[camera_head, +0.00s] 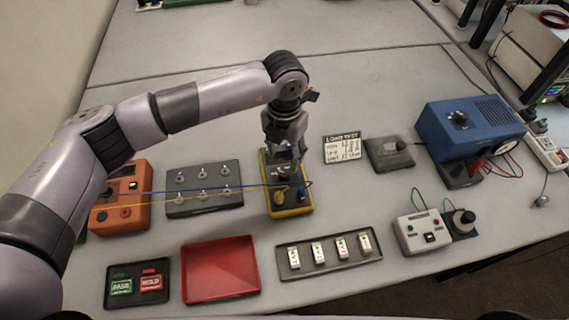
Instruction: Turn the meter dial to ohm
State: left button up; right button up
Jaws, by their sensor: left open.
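A yellow-edged meter (304,212) lies on the table near the centre, with a dark face. A blue lead and a yellow lead run from it to the left. My left gripper (284,158) points down over the upper half of the meter and is open. The gripper covers part of the meter's face, so I cannot make out the dial or its setting. I cannot tell whether the fingers touch the meter. My right gripper is not in view.
An orange box (132,184) and a grey tray of round knobs (191,208) are left of the meter. A red tray (221,285) and a tray of white blocks (330,272) lie in front. A blue device (450,135) stands to the right.

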aim_at(285, 172)
pick_arm(q)
notch_tip(285, 172, down, 6)
jog(key=shift+p, duration=0.85)
jog(key=shift+f, duration=0.75)
jog(key=shift+c, duration=0.3)
grip_shut()
